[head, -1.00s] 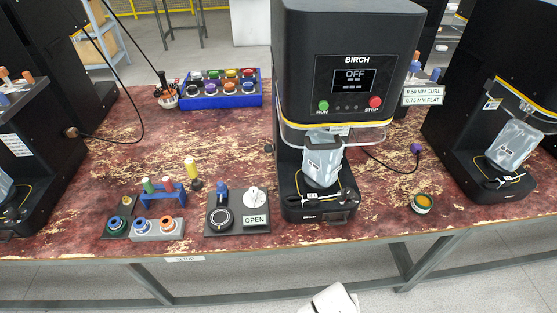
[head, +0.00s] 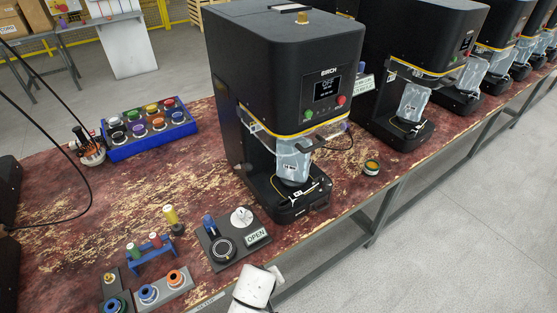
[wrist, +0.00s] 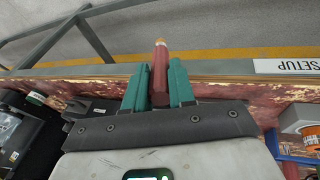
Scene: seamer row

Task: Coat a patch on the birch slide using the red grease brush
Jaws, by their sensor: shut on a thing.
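My gripper (wrist: 158,76) is shut on a red-handled brush (wrist: 160,62), held between two teal fingers in the wrist view. The brush's pale orange tip points away from the gripper, seen against the table edge and floor. The Birch machine (head: 285,70) stands on the table in the head view, its screen reading OFF. The gripper and brush are not clear in the head view.
An OPEN plate with a white knob (head: 241,217), a blue rack (head: 152,262) with coloured pegs and a yellow-topped post (head: 172,218) stand left of the machine. A blue tray of jars (head: 150,134) is behind. A small round tin (head: 371,168) lies right. The table's front edge (head: 345,212) is near.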

